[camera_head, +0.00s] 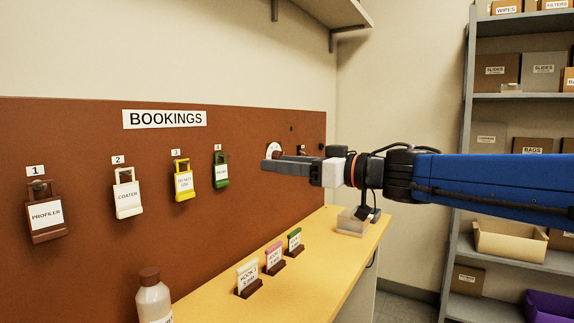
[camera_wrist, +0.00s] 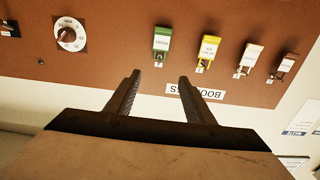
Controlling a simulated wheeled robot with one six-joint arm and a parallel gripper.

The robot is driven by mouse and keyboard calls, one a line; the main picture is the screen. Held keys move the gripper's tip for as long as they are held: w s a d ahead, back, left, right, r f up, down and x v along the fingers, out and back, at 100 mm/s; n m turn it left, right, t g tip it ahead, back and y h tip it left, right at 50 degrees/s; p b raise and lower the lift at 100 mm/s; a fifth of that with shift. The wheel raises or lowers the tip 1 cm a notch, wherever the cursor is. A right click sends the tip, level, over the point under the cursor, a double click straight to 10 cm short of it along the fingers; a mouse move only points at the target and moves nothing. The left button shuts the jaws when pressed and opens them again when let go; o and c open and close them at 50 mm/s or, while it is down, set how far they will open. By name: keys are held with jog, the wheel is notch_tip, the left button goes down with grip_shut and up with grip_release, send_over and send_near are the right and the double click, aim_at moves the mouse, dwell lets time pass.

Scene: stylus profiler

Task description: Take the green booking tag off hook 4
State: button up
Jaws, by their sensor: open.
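The green booking tag (camera_head: 221,172) hangs on the brown board below the label 4 (camera_head: 217,147), at the right end of the tag row. It also shows in the wrist view (camera_wrist: 162,40), where the board appears upside down, beyond my fingertips. My gripper (camera_head: 268,158) is open and empty, to the right of the green tag in the head view and apart from it. In the wrist view the two fingers of my gripper (camera_wrist: 160,77) are spread, with nothing between them.
A yellow tag (camera_head: 184,182), a white tag (camera_head: 127,195) and a brown tag (camera_head: 45,212) hang left of it. A dial (camera_wrist: 69,36) is on the board on the other side. Below, a yellow shelf (camera_head: 335,245) carries small card holders and a bottle (camera_head: 153,300).

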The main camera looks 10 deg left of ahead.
aim_at(218, 157)
jog(key=x, duration=1.6)
jog(key=shift+w+a, duration=0.15)
jog(key=shift+a, duration=0.1)
grip_shut()
jog(key=shift+s+d+r, duration=0.3)
jog(key=shift+d+r, duration=0.25)
jog(key=shift+d, duration=0.15)
jog(key=shift+d, duration=0.1)
